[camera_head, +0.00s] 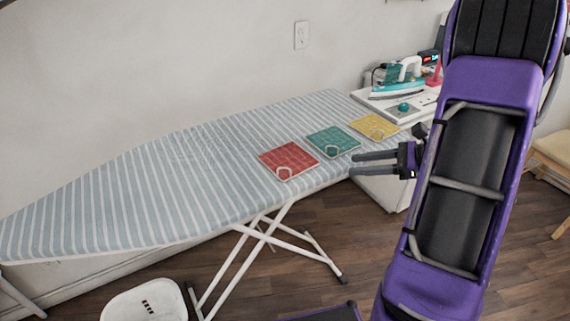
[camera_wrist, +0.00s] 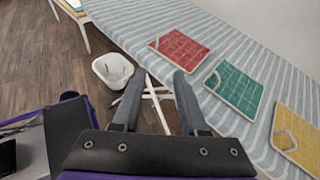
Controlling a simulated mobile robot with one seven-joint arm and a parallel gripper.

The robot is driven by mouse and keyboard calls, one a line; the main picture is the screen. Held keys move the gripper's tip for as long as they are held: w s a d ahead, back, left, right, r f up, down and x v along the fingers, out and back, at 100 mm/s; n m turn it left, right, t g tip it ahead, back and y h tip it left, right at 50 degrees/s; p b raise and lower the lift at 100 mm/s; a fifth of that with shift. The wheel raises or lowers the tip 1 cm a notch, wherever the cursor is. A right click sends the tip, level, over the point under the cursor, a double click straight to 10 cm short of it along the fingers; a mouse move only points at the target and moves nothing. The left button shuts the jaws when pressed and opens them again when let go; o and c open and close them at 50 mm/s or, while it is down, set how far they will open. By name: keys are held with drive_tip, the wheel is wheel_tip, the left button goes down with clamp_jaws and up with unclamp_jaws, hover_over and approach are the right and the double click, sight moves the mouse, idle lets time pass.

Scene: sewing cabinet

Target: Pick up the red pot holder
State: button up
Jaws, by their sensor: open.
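The red pot holder (camera_head: 289,160) lies flat on the striped ironing board (camera_head: 150,190), near its front edge, with a light loop at its near corner. It also shows in the wrist view (camera_wrist: 180,48), beyond my fingertips and a little to the right. My gripper (camera_head: 352,164) is open and empty. In the head view it is at the board's right front edge, to the right of the red pot holder and apart from it. In the wrist view its two fingers (camera_wrist: 157,82) point toward the board's edge, with nothing between them.
A green pot holder (camera_head: 333,141) and a yellow one (camera_head: 375,127) lie to the right of the red one. An iron (camera_head: 397,90) and a small teal object (camera_head: 403,107) stand on a white surface behind. A white basket (camera_head: 145,300) is on the floor. The board's left is clear.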

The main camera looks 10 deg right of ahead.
approach(296, 180)
drive_tip(key=w+a+r, duration=0.1)
drive_tip(key=w+a, duration=0.2)
drive_tip(key=x, duration=0.1)
drive_tip(key=b+x, duration=0.1)
drive_tip(key=x, duration=0.2)
drive_tip(key=shift+s+a, duration=0.15)
drive_tip(key=shift+a, duration=0.4)
drive_tip(key=shift+w+a+f, duration=0.1)
drive_tip(key=shift+w+a, duration=0.15)
drive_tip(key=shift+a, duration=0.1)
clamp_jaws()
